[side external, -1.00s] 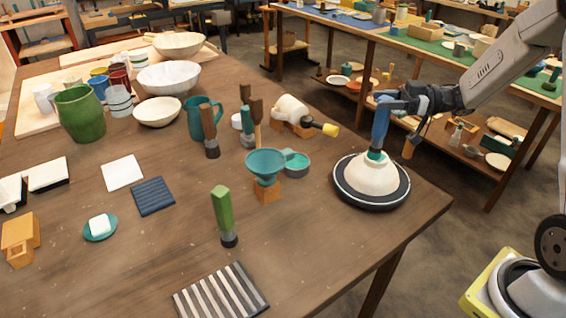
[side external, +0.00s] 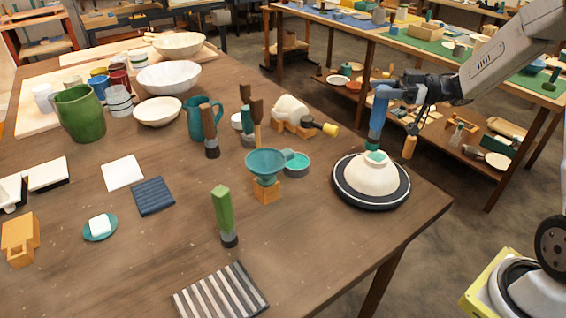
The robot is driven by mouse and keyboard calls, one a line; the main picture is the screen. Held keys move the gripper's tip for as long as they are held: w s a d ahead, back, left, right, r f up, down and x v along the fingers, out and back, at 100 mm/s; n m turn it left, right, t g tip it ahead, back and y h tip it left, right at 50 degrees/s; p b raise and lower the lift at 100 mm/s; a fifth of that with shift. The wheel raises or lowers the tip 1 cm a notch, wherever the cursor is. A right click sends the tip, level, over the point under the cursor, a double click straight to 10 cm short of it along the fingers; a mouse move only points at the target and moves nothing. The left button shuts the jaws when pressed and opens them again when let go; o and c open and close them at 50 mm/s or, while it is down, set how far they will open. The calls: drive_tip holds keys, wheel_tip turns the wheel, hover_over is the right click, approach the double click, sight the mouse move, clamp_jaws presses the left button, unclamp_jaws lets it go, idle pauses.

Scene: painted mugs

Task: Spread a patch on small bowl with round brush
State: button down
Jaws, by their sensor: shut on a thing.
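The small cream bowl (side external: 368,177) sits upside down on a dark-rimmed round turntable (side external: 400,197) near the table's right corner. A teal patch (side external: 376,156) shows on top of the bowl, at its foot. My gripper (side external: 384,92) is shut on the blue handle of the round brush (side external: 378,118). The brush stands nearly upright, bristles down, right over the patch. Its tip is at or just above the bowl; I cannot tell if it touches.
A teal funnel-like dish (side external: 266,163) on a wooden block and a small pot of teal paint (side external: 297,164) stand left of the turntable. A green-handled brush (side external: 223,213) stands nearer the front. The table between it and the turntable is clear.

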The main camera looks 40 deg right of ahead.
idle(0.5)
drive_tip(key=shift+r, duration=2.55)
